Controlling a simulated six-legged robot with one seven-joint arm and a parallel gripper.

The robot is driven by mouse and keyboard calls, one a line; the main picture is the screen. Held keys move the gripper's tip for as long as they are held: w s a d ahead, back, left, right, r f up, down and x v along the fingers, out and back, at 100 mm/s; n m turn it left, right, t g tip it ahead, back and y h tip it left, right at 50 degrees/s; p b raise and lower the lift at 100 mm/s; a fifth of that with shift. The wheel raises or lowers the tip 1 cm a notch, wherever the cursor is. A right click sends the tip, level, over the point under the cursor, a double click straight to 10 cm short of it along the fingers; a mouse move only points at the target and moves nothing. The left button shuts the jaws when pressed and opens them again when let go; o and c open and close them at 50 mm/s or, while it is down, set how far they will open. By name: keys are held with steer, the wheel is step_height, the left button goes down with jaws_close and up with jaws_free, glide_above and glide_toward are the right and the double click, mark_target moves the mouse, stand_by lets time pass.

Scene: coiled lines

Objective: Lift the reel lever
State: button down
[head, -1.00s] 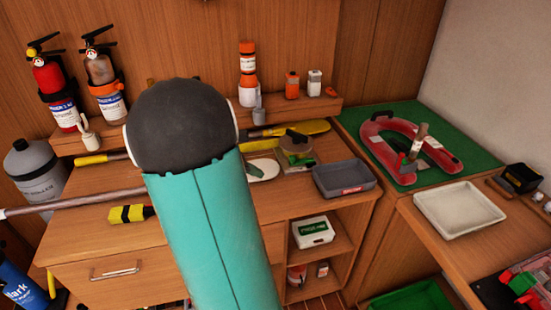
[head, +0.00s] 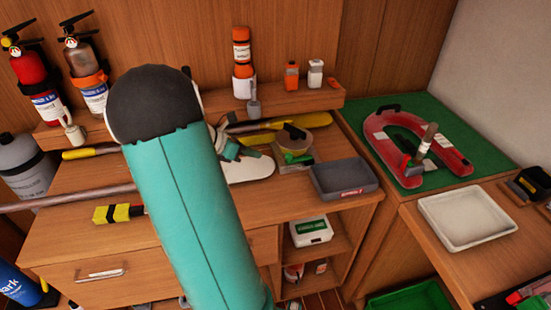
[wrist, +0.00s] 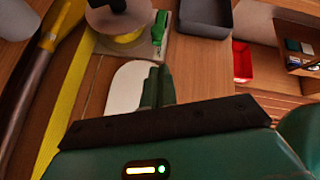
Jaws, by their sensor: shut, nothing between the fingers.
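The reel (head: 308,143) sits on the bench top, left of the grey tray, with a pale round body, a black handle on top and yellow at its base. A green lever-like piece (head: 295,160) is at its near side. The wrist view shows the reel (wrist: 118,22) at the top, partly cut off, with the green piece (wrist: 159,28) standing at its right on a pale base. My gripper (head: 230,150) is left of the reel, apart from it. In the wrist view my gripper (wrist: 155,75) is shut and empty, over the white oval-ended board (wrist: 123,84), below the green piece.
The grey tray (head: 343,191) stands right of the reel. A yellow-bladed paddle (head: 285,121) lies behind it. Bottles stand on the back shelf (head: 285,101). At right are a red horseshoe-shaped float (head: 380,148) and a white tray (head: 427,206).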

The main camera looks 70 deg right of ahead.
mark_target(287, 162)
steer(key=shift+a+r, duration=0.1)
steer(key=shift+a, duration=0.1)
steer(key=shift+d, duration=0.1)
steer(key=shift+s+f, duration=0.25)
steer(key=shift+s, duration=0.1)
steer(key=x, duration=0.9)
steer(key=shift+d+f, duration=0.15)
steer(key=shift+d, duration=0.1)
steer(key=shift+s+r, duration=0.1)
steer(key=shift+r, duration=0.3)
